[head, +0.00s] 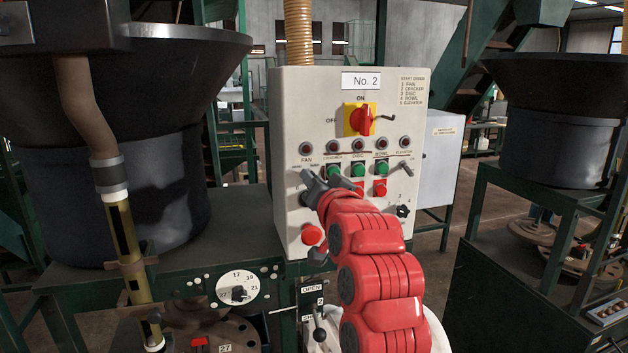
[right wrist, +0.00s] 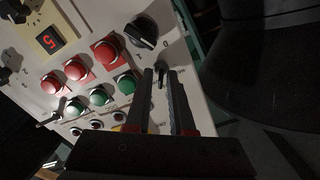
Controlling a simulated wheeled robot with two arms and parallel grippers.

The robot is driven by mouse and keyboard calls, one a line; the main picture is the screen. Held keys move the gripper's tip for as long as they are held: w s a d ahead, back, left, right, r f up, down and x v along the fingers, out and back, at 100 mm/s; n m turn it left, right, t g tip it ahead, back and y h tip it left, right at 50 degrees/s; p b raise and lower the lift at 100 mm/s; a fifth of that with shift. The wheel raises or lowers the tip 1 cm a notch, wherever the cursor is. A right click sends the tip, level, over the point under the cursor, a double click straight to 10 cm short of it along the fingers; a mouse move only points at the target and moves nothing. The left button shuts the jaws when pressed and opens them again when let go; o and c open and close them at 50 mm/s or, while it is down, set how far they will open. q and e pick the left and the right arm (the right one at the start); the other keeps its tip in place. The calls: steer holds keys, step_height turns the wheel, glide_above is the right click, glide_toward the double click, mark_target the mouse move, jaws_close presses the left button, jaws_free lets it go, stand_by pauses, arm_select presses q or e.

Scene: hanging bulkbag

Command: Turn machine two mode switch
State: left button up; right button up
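The machine two panel (head: 285,120) is a pale grey cabinet marked "No. 2". A small dark lever switch (right wrist: 160,76), which looks like the mode switch, stands on the panel face in the right wrist view. My right gripper (head: 308,186) is at the left side of the panel, below the FAN lamp, and hides that part of the panel in the head view. In the right wrist view its two fingers (right wrist: 162,88) are apart, with the small lever between their tips. I cannot tell whether they touch it. My left gripper is not in view.
A red rotary handle (head: 361,119) on a yellow plate sits high on the panel. Green buttons (head: 358,169) and red buttons are close to the right gripper. A large black knob (right wrist: 141,31) is beside the fingertips. Dark hoppers (head: 120,150) flank the panel.

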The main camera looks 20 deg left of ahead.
steer(key=shift+o, duration=0.8)
steer(key=b+v, duration=0.7)
steer(key=v, duration=1)
steer(key=shift+b, duration=0.4)
steer(key=shift+s+d, duration=0.2)
